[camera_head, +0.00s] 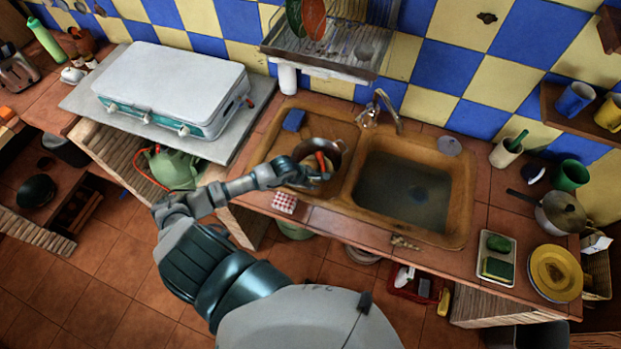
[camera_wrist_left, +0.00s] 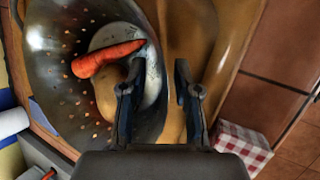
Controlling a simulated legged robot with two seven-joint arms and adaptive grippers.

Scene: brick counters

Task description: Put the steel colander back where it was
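The steel colander (camera_head: 333,147) sits in the left basin of the brown double sink (camera_head: 455,195). In the left wrist view the colander (camera_wrist_left: 50,65) shows its rows of holes and holds an orange carrot (camera_wrist_left: 108,57), a yellowish potato-like item (camera_wrist_left: 106,92) and a pale round item (camera_wrist_left: 152,75). My left gripper (camera_head: 318,178) is at the colander's near side. In the wrist view the gripper (camera_wrist_left: 158,75) has its fingers apart, one over the inside of the colander and one outside its rim. Whether either finger touches the rim is unclear. My right gripper is not in view.
A red-checked box (camera_head: 284,202) stands on the front counter edge beside my gripper. A white stove (camera_head: 170,85) is at left, and a dish rack (camera_head: 330,45) hangs above.

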